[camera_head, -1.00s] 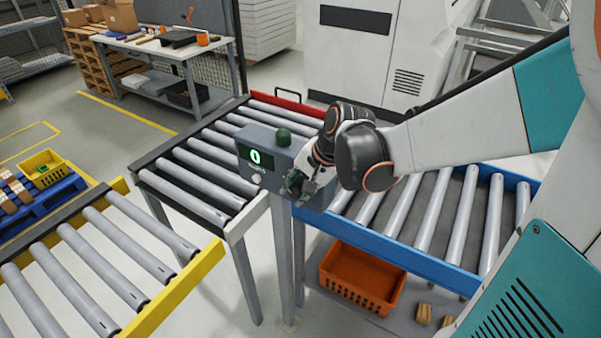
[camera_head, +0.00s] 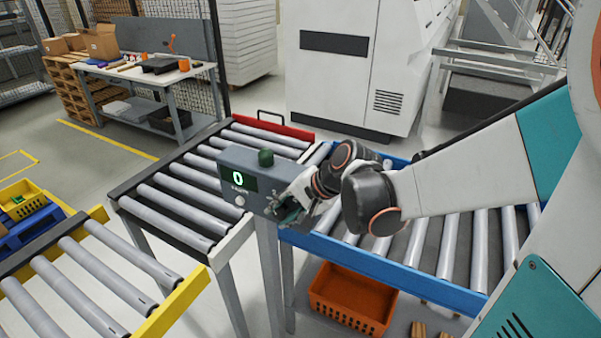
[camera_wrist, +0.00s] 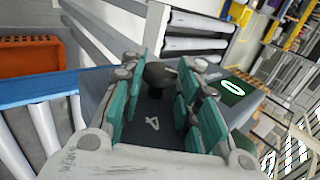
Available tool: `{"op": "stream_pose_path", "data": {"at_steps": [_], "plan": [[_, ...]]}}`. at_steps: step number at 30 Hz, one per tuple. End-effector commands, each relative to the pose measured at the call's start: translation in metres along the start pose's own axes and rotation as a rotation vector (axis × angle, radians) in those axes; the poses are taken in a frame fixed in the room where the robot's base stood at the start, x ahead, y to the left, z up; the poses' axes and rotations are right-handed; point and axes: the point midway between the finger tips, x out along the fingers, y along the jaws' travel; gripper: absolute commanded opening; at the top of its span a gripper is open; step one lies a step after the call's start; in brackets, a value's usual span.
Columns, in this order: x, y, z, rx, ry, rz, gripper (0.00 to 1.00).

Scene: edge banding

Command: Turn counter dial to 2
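The grey counter box (camera_head: 262,172) stands at the near end of the rollers, with a green display (camera_head: 238,179) reading 0. The display also shows in the wrist view (camera_wrist: 232,87), at the right. The dark dial (camera_wrist: 158,76) is in the wrist view, between the far ends of my fingers; a white "4" is on the dark face below it. My gripper (camera_head: 284,210) is at the right side of the box in the head view and hides the dial there. In the wrist view its teal fingers (camera_wrist: 158,66) are apart, one on each side of the dial. Firm contact is not clear.
A green dome button (camera_head: 265,158) is on top of the box and a white round button (camera_head: 240,200) on its front. A blue-railed roller conveyor (camera_head: 385,268) lies right, a yellow-railed one (camera_head: 170,312) left. An orange crate (camera_head: 350,298) sits below.

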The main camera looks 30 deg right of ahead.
Motion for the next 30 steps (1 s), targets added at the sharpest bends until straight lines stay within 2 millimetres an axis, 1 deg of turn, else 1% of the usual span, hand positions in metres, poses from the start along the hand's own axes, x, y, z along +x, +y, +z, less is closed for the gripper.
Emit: {"op": "stream_pose_path", "data": {"at_steps": [1,2,13,17,23,30], "plan": [[-0.001,0.001,0.003,-0.001,-0.002,0.000,0.45],[-0.001,0.001,0.003,-0.001,-0.002,0.000,0.50],[-0.001,0.001,0.003,-0.001,-0.002,0.007,0.50],[-0.002,-0.002,0.003,-0.003,-0.002,0.052,0.50],[-0.002,-0.008,0.003,-0.006,-0.004,0.218,0.50],[0.002,-0.013,0.001,-0.006,-0.001,0.487,0.50]]}}
